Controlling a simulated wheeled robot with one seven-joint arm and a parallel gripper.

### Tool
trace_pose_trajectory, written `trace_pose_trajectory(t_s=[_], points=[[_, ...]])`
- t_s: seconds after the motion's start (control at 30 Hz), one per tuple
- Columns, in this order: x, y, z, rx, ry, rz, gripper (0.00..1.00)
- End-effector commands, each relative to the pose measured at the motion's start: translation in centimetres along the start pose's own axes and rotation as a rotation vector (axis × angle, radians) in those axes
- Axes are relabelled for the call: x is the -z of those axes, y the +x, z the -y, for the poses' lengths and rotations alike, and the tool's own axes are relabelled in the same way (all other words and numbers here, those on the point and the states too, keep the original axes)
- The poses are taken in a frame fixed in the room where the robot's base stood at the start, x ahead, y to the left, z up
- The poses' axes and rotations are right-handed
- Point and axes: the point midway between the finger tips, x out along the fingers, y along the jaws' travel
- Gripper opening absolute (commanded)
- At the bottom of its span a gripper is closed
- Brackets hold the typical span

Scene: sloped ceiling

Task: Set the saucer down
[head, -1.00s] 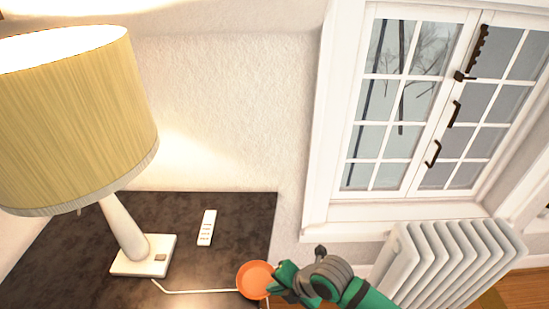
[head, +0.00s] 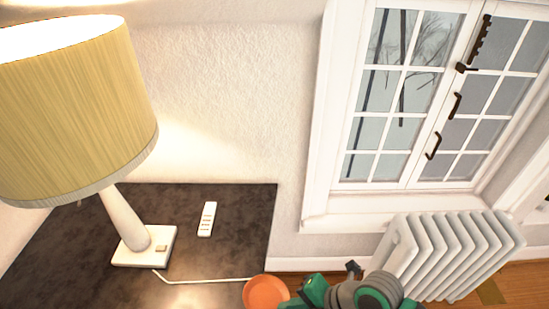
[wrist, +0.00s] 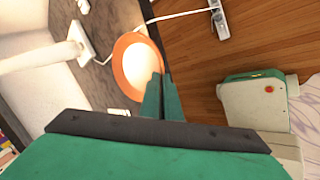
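The saucer (head: 266,291) is a small round orange dish at the bottom of the head view, overlapping the right edge of the dark tabletop (head: 90,225). In the wrist view the saucer (wrist: 132,62) shows its bright inside, partly over the dark top and partly over the floor. My gripper (head: 292,297) is at its right side, with green fingers. In the wrist view the gripper (wrist: 161,90) has its fingers close together on the saucer's near rim. The gap under the saucer is hidden.
A lamp (head: 128,225) with a yellow shade stands on the left of the table. A white remote (head: 207,219) lies near the middle, and a thin pale cord (head: 205,281) crosses the front. A white radiator (head: 450,255) stands right. Bare dark tabletop lies around the remote.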

Motion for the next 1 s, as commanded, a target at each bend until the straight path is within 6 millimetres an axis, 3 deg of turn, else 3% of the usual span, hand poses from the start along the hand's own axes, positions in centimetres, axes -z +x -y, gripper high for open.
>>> trace_pose_trajectory(t_s=[0.4, 1.0], points=[[4.7, 0.2, 3.3, -0.132, 0.139, -0.108, 0.0], [9.9, -0.1, 5.1, -0.383, 0.371, -0.176, 0.0]])
